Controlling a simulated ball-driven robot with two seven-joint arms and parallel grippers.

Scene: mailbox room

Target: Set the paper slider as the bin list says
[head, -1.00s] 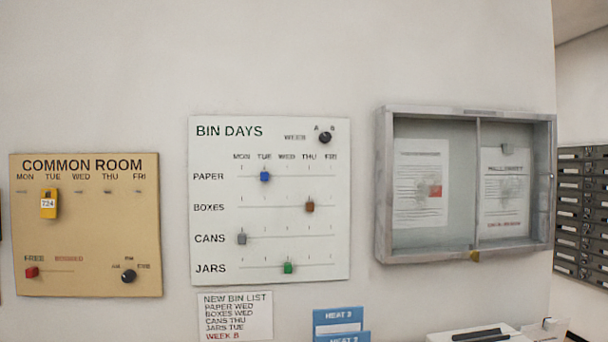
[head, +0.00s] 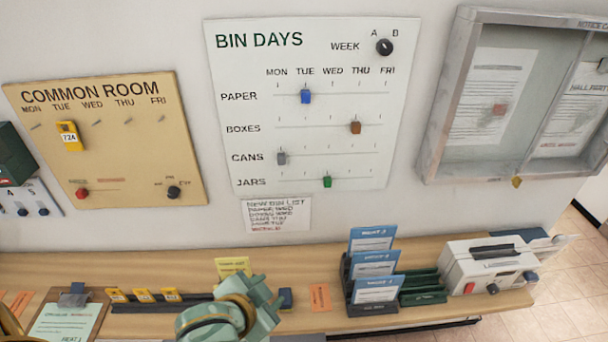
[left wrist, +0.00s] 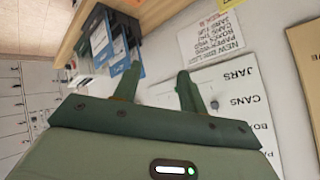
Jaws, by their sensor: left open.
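The white BIN DAYS board (head: 225,60) hangs on the wall. Its blue paper slider (head: 305,96) stands under TUE. The brown boxes slider (head: 355,127) is at THU, the grey cans slider (head: 281,158) at MON and the green jars slider (head: 327,181) at WED. The new bin list (head: 276,214) hangs below the board; the earlier head frame reads PAPER WED. My green left gripper (head: 262,305) is low over the shelf, below the list and apart from the board. In the left wrist view, its fingers (left wrist: 157,86) are open and empty. My right gripper is not in view.
The tan COMMON ROOM board (head: 110,150) hangs left, and a glazed notice case (head: 440,120) projects at right. The wooden shelf (head: 210,265) holds blue booklets (head: 375,262) in a rack, a white device (head: 490,275) and a clipboard (head: 67,318). The space before BIN DAYS is clear.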

